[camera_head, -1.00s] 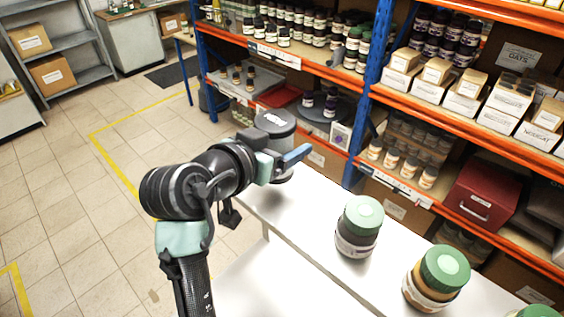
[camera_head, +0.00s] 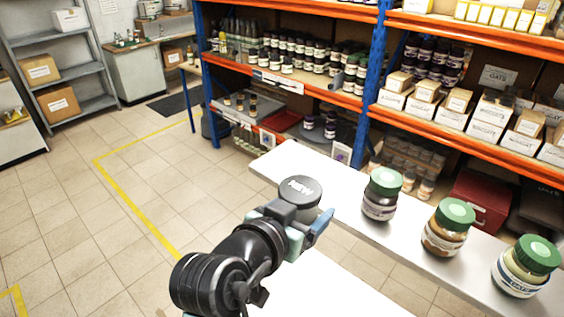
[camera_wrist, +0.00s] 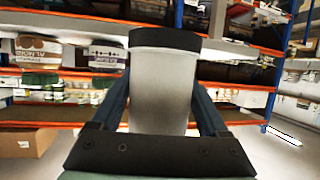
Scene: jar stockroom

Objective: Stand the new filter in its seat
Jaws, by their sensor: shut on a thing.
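The new filter is a pale grey cylinder with a dark cap marked NEW (camera_head: 299,189). My gripper (camera_head: 303,213) is shut around it, with one blue finger showing at its right side. In the wrist view the filter (camera_wrist: 162,85) stands upright between the two fingers (camera_wrist: 160,105), its dark cap at the top. The filter is held near the left end of a white bench (camera_head: 272,164) in the head view. I cannot tell the gap between its base and any surface. The filter's seat is not identifiable in either view.
Green-lidded jars stand on the white bench: a dark one (camera_head: 381,194), a brown one (camera_head: 446,228) and a pale one (camera_head: 526,267). Orange and blue shelving (camera_head: 300,80) with jars and boxes stands behind. Tiled floor (camera_head: 90,215) at left is clear.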

